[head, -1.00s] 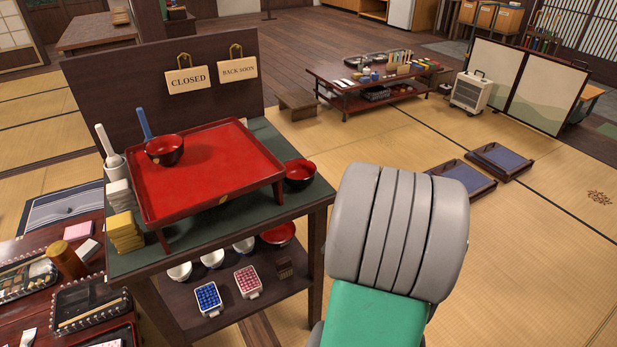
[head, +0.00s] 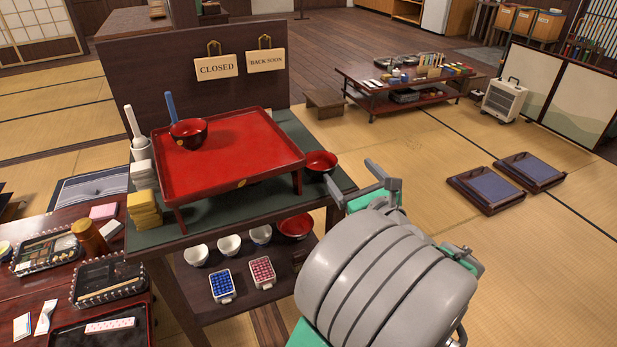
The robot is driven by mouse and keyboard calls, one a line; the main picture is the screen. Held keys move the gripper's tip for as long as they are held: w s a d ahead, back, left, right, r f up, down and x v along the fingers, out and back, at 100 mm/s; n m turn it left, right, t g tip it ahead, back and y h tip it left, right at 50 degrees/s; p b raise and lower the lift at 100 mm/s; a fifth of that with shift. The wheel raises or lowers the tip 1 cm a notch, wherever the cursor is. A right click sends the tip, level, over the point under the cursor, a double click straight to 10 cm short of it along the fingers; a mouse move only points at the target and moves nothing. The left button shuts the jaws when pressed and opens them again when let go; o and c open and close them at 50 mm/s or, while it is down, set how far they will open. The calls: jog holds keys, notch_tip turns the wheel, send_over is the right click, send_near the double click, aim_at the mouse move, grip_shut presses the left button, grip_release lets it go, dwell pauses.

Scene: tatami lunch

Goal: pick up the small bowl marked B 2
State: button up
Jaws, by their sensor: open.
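Several bowls are in the head view, but I cannot read a B 2 mark on any of them.
The dark stand (head: 340,178) has a back panel with CLOSED (head: 216,67) and BACK SOON (head: 266,60) signs. Blue (head: 221,285) and pink (head: 262,271) boxes lie on the shelf before the bowls. A low table (head: 410,90) and floor cushions (head: 488,190) stand beyond.

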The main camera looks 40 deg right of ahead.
jog(key=m+t, duration=0.1)
send_near(313, 154)
jog(key=shift+y, duration=0.4)
jog(key=b+x, duration=0.1)
jog(key=x, duration=0.2)
jog(key=b+x, duration=0.2)
jog(key=x, duration=0.1)
jog(key=shift+d+r, duration=0.1)
jog(key=shift+d, duration=0.15)
jog(key=c, duration=1.1)
